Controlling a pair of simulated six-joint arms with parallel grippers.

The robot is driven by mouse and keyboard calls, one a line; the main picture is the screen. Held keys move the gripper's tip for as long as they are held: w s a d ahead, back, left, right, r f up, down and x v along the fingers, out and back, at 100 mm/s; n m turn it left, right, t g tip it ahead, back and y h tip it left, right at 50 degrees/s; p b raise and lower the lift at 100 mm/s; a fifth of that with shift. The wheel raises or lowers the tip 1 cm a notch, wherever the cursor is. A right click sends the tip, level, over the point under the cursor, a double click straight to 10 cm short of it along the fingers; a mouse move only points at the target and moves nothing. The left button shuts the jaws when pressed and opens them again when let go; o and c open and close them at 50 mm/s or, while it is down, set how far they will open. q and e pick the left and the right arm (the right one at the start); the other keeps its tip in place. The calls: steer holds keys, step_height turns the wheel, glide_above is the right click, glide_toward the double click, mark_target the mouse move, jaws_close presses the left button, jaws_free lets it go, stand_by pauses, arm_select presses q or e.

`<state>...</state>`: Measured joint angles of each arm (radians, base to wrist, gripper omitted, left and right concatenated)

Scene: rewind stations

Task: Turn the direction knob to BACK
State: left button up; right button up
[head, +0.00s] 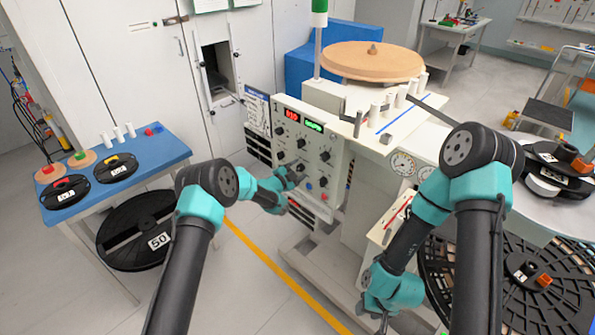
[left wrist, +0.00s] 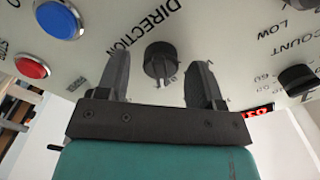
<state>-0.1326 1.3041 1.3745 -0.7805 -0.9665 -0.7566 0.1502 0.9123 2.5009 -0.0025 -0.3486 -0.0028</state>
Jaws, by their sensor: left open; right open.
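The direction knob (left wrist: 160,60) is a round black knob beside the printed word DIRECTION on the grey control panel. In the left wrist view its white mark points toward the bottom of the picture; I cannot read its position labels. My left gripper (left wrist: 160,82) is open, with one finger on each side of the knob and a gap to each. In the head view my left gripper (head: 291,178) is at the lower middle of the control panel (head: 292,122), and hides the knob or part of it. My right gripper (head: 382,318) hangs low at the front, away from the panel, and looks empty.
A blue button (left wrist: 58,19) and a red button (left wrist: 32,66) sit near the knob. Another black knob (left wrist: 298,78) is on the other side. A blue table (head: 165,152) with reels stands left. A brown disc (head: 372,62) tops the machine.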

arm_select(q)
steer(key=shift+s+a, duration=0.1)
steer(key=v, duration=1.7)
steer(key=shift+s+a, duration=0.1)
steer(key=s+a+f+n+g+y, duration=0.3)
steer(key=s+a+f+n, duration=0.15)
steer(key=s, duration=0.35)
steer(key=s+a+f+n+g+y, duration=0.2)
steer(key=s+a+f+n+y, duration=0.1)
steer(key=s+f+n, duration=0.4)
steer(key=s+a+f+n+g+y, duration=0.2)
steer(key=s+a+n+g, duration=0.15)
steer(key=s, duration=0.55)
steer(key=s+a+n+g+y, duration=0.1)
steer(key=s+n+g, duration=0.2)
steer(key=s, duration=1)
steer(key=n, duration=0.2)
steer(key=shift+s+a+n, duration=0.3)
steer(key=shift+s+a, duration=0.05)
steer(key=shift+a, duration=0.05)
steer(key=shift+r, duration=0.1)
steer(key=shift+c, duration=0.2)
